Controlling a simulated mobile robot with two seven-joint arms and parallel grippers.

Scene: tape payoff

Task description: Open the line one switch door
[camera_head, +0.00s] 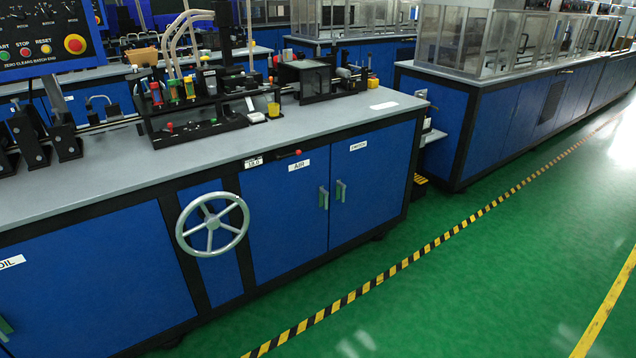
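The blue cabinet door on the right of the near bench front, the switch door (377,182), appears shut and flush. It bears a small white label (357,146) that seems to read SWITCH. Its upright grey-green handle (341,190) is near its left edge. Beside it on the left is the shut AIR door (280,215), with its handle (323,198) at its right edge. Neither of my grippers is in view.
A grey handwheel (212,225) stands out from the front, left of the AIR door. The grey benchtop (330,120) carries fixtures. The green floor (440,290) before the doors is clear, crossed by striped tape (420,254). Another blue bench (505,125) stands right.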

